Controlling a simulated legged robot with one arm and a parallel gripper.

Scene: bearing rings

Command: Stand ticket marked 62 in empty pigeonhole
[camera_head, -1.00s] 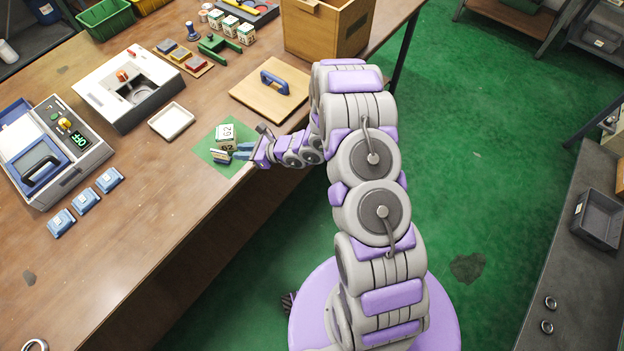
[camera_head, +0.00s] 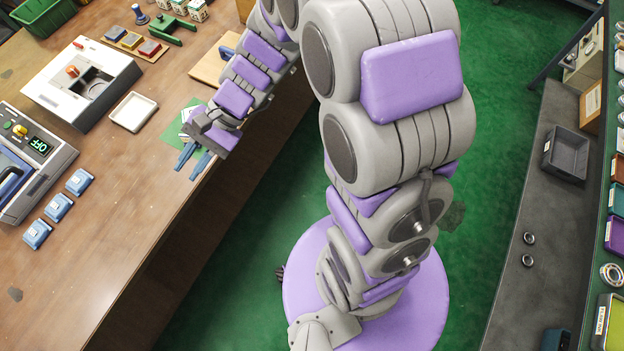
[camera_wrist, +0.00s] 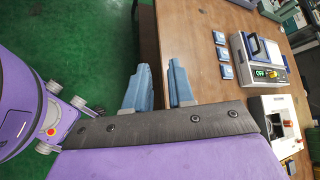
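My gripper (camera_head: 191,163) is over the near edge of the wooden bench, in front of the green mat (camera_head: 176,136). Its blue fingers are apart with nothing visible between them, and they also show open in the wrist view (camera_wrist: 159,68), above the bench edge and the floor. The white box marked 62 that stood on the mat is hidden behind my arm now. No ticket marked 62 can be made out apart from that. I cannot identify an empty pigeonhole in these views.
A white tray (camera_head: 133,111), a white machine (camera_head: 65,88) and several blue blocks (camera_head: 59,207) are on the bench. A wooden board (camera_head: 207,70) lies beyond the mat.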

